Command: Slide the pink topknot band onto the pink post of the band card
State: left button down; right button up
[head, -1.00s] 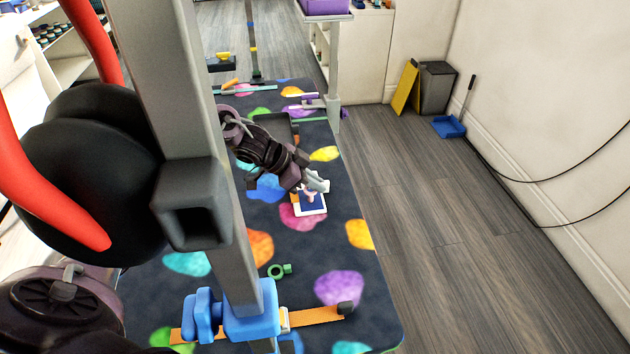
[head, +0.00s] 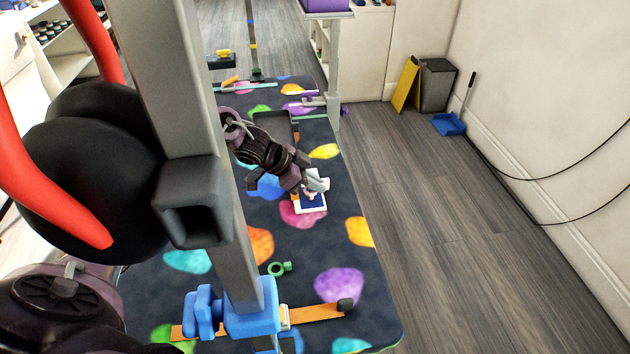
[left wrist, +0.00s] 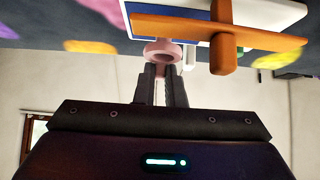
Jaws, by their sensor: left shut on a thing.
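The band card (head: 312,207), white-edged with a blue face, lies on the dark spotted mat. My left gripper (head: 315,184) is over its far part. In the left wrist view the gripper (left wrist: 162,82) is shut on the pink topknot band (left wrist: 162,50), a ring held at the fingertips with its hole showing. The band is close to the card (left wrist: 195,18); I cannot tell whether they touch. An orange bar with an upright piece (left wrist: 224,45) is beside the band. I cannot make out the pink post. My right gripper is not in view.
A green ring-shaped piece (head: 277,269) lies on the mat (head: 215,290) in front of the card. The mat right of the card is clear.

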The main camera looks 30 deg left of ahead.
pick_arm(q)
jog(key=shift+f+b, duration=0.4)
jog(key=shift+f, duration=0.85)
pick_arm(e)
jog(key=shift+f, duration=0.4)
pick_arm(q)
jog(key=c, duration=1.5)
grip_release()
jog(key=shift+s, duration=0.1)
jog(key=shift+o, duration=0.3)
jog(key=shift+f, duration=0.1)
jog(key=shift+s+a+r, duration=0.25)
jog(key=shift+a+r, duration=0.15)
jog(key=shift+r, duration=0.05)
jog(key=v, duration=0.6)
jog(key=shift+s+a+r, duration=0.1)
jog(key=shift+r, duration=0.3)
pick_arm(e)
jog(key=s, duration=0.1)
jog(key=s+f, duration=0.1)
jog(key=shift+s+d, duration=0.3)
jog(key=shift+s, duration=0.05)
